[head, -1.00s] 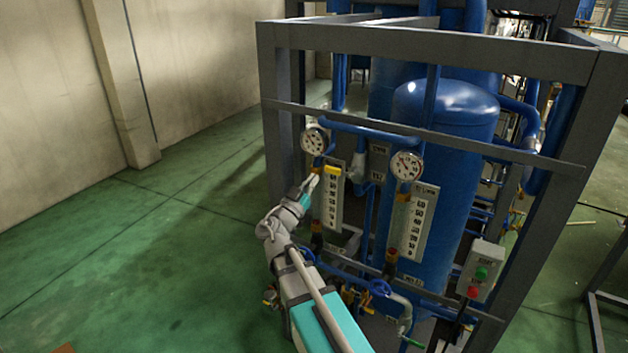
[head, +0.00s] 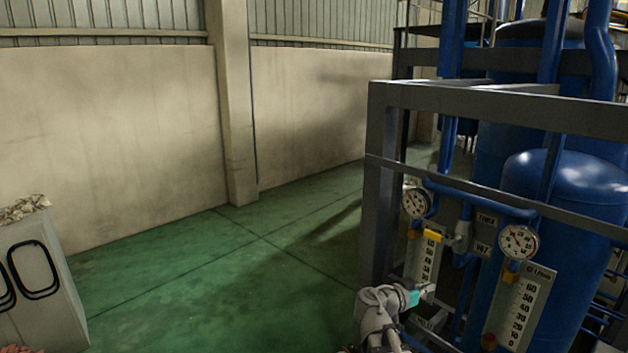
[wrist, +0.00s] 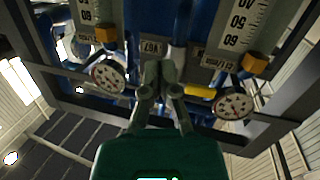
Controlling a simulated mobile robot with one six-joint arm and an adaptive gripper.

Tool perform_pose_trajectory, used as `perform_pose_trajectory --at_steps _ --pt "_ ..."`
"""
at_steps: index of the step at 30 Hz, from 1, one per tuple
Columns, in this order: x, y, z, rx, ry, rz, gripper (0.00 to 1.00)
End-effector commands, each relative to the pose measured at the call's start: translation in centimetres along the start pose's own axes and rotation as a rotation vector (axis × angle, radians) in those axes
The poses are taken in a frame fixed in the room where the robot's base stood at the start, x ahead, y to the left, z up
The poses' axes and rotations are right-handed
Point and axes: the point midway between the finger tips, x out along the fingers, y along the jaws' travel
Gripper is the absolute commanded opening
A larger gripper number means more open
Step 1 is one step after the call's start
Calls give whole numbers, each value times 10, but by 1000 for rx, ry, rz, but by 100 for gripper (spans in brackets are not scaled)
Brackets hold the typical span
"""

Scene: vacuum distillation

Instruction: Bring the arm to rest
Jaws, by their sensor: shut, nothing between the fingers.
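My arm shows at the bottom of the head view, with my gripper (head: 428,291) in front of the left level scale of the blue vacuum unit. In the wrist view my gripper (wrist: 160,72) has its two fingers together, with nothing between them. The fingers point toward the unit's panel, between two round gauges. I cannot tell the exact gap between the fingertips and the panel.
The unit's grey steel frame (head: 378,180) stands close to my arm. It carries a left gauge (head: 416,202), a right gauge (head: 519,241) and a yellow valve handle (head: 433,236). A pale cabinet (head: 40,285) stands at left. Green floor (head: 230,270) between is clear.

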Motion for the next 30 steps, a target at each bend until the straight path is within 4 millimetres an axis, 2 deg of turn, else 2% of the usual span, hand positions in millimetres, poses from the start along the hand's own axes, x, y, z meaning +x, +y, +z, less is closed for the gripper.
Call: perform_pose_trajectory --at_steps 1,3,8,14,18,24,30 --pt "1 5 19 -33 -60 7 0" --pt "0 10 40 -83 -148 10 0" --pt "-6 20 87 -202 -350 -11 0" --pt "-25 27 144 -352 -599 -101 0" --pt "-44 30 179 -455 -765 -203 0" --pt "-79 31 222 -590 -978 -407 0" --pt "-118 30 252 -697 -1137 -658 0"
